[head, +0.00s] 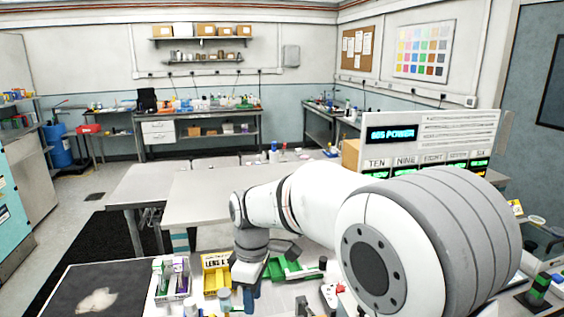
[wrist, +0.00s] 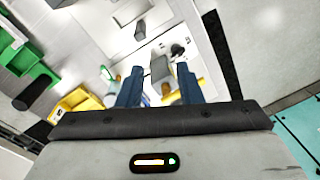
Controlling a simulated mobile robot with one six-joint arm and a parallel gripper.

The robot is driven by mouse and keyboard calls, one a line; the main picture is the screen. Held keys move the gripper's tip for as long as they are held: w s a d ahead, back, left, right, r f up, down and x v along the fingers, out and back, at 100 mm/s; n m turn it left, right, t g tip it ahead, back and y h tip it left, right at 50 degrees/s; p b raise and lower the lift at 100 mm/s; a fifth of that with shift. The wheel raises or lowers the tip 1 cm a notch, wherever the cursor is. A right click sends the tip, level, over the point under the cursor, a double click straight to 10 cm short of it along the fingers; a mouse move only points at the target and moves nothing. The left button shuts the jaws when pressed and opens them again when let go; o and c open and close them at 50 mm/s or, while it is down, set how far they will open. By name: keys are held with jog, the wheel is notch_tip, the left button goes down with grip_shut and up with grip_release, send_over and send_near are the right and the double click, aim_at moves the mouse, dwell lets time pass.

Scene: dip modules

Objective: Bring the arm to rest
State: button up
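My arm reaches across the head view from the right and bends down at the front of the workbench. My gripper (head: 250,287) points downward there, largely hidden by its own wrist, with a bit of blue finger showing. In the wrist view my gripper (wrist: 158,80) has its two blue fingers apart, with nothing clearly held between them. A grey block (wrist: 160,68) shows beyond the gap; it seems to be in the background, but I cannot tell its distance.
Beside the gripper stand a yellow bin (head: 213,262), a green tray (head: 294,272) and a white rack (head: 172,296) with bottles. A dark mat (head: 75,285) lies left. A lit display panel (head: 430,130) stands behind the arm. The grey table (head: 215,188) beyond is mostly clear.

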jog(key=s+d+f+m+t+b, duration=0.2)
jog(key=s+d+f+m+b, duration=0.1)
jog(key=s+d+m, duration=0.4)
jog(key=s+d+f+m+t+b, duration=0.2)
jog(key=s+d+m+b, duration=0.2)
jog(key=s+d+m, duration=0.4)
jog(key=d, duration=0.6)
jog(key=shift+s+d+f+m+b, duration=0.2)
jog(key=shift+d+f+m+b, duration=0.1)
jog(key=shift+f+b, duration=0.1)
